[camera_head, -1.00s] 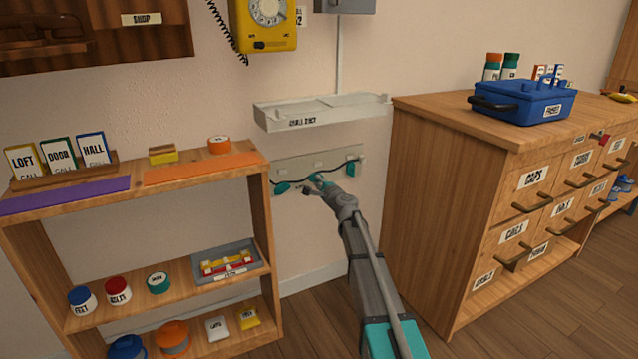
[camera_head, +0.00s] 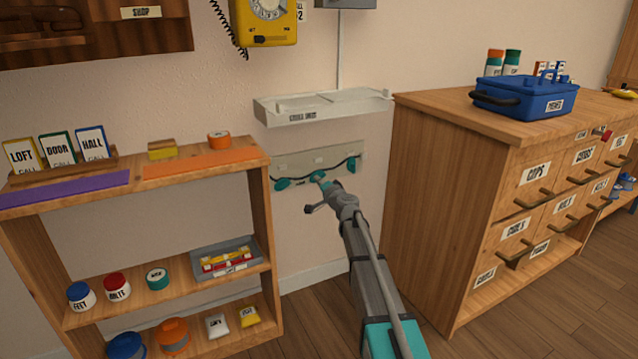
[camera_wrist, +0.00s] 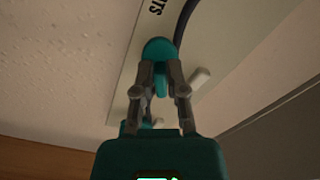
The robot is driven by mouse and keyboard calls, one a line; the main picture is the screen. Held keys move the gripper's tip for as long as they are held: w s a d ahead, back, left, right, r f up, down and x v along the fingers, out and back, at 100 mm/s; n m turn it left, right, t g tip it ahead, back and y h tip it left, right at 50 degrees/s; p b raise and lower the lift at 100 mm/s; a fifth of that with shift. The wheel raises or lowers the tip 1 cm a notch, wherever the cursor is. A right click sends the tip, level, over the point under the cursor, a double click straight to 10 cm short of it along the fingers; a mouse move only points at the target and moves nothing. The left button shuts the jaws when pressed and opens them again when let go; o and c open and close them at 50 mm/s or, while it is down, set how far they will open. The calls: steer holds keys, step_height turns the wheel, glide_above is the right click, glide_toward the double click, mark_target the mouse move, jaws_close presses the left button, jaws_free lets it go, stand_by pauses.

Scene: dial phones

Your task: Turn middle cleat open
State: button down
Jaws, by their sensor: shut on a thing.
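A pale wall board (camera_head: 290,165) carries a row of teal cleats and a dark cable. The left cleat (camera_head: 283,184) and the right cleat (camera_head: 351,165) lie to either side of the middle cleat (camera_head: 317,176). My gripper (camera_head: 325,184) reaches the middle cleat from below right. In the wrist view, the fingers of my gripper (camera_wrist: 161,84) are closed on the teal middle cleat (camera_wrist: 159,49), whose rounded end sticks out beyond them. The dark cable (camera_wrist: 184,22) passes close beside it. The cleat's exact angle is hard to tell.
A white wall tray (camera_head: 325,108) hangs just above the board. An open shelf (camera_head: 262,210) stands to the left and a wooden drawer cabinet (camera_head: 440,190) to the right. A yellow dial phone (camera_head: 265,25) is higher on the wall. Floor shows between shelf and cabinet.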

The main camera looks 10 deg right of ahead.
steer(key=shift+a, duration=0.1)
stand_by(0.4)
steer(key=c, duration=0.7)
jaws_free()
steer(key=shift+s, duration=0.1)
steer(key=v, duration=1.1)
steer(key=shift+s+d, duration=0.25)
steer(key=shift+s, duration=0.05)
steer(key=shift+a, duration=0.1)
